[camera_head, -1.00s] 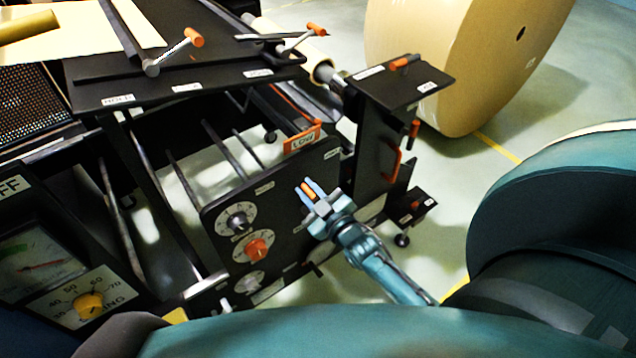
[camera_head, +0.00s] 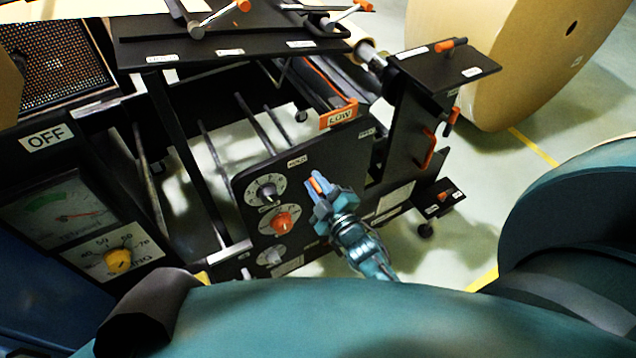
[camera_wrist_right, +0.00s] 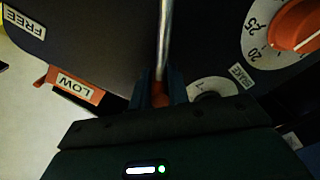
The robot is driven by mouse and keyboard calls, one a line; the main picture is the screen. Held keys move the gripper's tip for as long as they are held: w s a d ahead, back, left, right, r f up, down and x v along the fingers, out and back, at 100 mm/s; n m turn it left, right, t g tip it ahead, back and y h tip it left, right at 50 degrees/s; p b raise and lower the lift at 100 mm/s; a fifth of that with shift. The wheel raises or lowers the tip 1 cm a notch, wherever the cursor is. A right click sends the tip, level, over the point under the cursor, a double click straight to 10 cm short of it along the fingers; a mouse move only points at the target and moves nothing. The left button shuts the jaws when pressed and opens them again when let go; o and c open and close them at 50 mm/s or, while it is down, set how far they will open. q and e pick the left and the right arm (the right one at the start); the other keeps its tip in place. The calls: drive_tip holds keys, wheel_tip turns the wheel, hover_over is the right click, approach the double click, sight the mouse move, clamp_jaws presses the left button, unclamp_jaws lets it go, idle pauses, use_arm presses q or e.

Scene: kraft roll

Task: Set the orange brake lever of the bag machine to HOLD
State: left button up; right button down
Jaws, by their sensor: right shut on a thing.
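The orange-tipped brake lever (camera_head: 316,185) is on the black front panel (camera_head: 345,160) of the bag machine. My right gripper (camera_head: 317,184) is shut on its orange tip. In the right wrist view the fingers of the right gripper (camera_wrist_right: 158,92) close around the orange end, and the lever's bare metal shaft (camera_wrist_right: 164,42) runs upward. A small white label (camera_head: 297,161), apparently HOLD, sits up and left of the lever tip. The FREE label (camera_wrist_right: 25,20) shows in the wrist view's upper left corner. The lever's pivot is hard to make out. My left gripper is not in view.
An orange dial (camera_head: 281,220) and two grey dials sit close left of my right gripper. An orange LOW tag (camera_head: 339,115) stands on the panel's top edge. A gauge and yellow knob (camera_head: 118,261) are at lower left. A large kraft roll (camera_head: 520,60) stands behind right.

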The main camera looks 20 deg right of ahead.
drive_tip(key=shift+s+f, duration=0.1)
drive_tip(key=shift+f, duration=0.1)
drive_tip(key=c, duration=1.3)
unclamp_jaws()
drive_tip(key=shift+r, duration=0.1)
drive_tip(key=shift+c, duration=0.2)
drive_tip(key=shift+s, duration=0.1)
